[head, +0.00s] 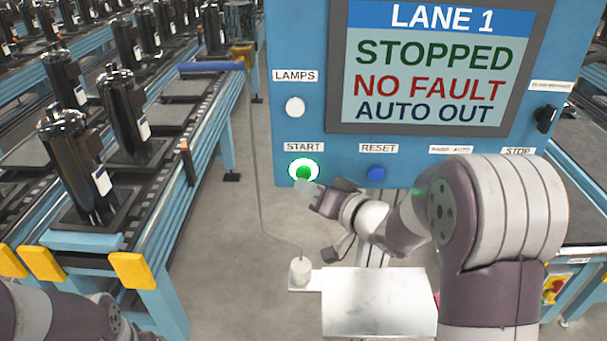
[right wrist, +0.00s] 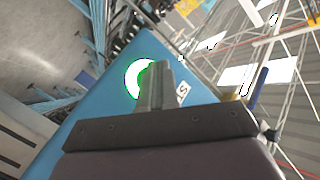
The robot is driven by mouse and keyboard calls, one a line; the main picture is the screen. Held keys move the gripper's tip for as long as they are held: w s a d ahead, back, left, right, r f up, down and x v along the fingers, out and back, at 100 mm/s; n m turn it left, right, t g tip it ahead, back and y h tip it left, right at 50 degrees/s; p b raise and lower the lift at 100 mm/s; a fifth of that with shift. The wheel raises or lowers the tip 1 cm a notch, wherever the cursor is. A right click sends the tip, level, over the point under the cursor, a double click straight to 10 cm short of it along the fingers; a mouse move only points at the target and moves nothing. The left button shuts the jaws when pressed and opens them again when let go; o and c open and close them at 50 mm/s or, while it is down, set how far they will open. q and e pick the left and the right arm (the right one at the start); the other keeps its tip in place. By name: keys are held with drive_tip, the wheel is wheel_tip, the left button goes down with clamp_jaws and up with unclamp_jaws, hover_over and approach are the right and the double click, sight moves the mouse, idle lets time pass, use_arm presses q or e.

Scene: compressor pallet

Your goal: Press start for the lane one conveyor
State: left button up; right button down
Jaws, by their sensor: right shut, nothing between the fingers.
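The blue control panel (head: 300,60) carries a screen (head: 432,65) reading LANE 1, STOPPED, NO FAULT, AUTO OUT. The green START button (head: 303,170) has a bright white-green ring and sits at the panel's lower left. My right gripper (head: 306,187) is shut and empty, its tips at the button's lower edge. In the right wrist view the shut fingers (right wrist: 154,80) overlap the right side of the lit button (right wrist: 137,78). I cannot tell whether they touch it. My left gripper is out of view.
A white lamps button (head: 295,107) is above START. The blue RESET button (head: 375,174) and a black switch (head: 545,118) are to its right. A conveyor (head: 165,180) with black compressors (head: 80,165) runs along the left. Open floor lies between conveyor and panel.

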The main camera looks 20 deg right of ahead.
drive_tip(key=shift+w, duration=0.2)
drive_tip(key=shift+w+d, duration=0.1)
drive_tip(key=shift+w, duration=0.15)
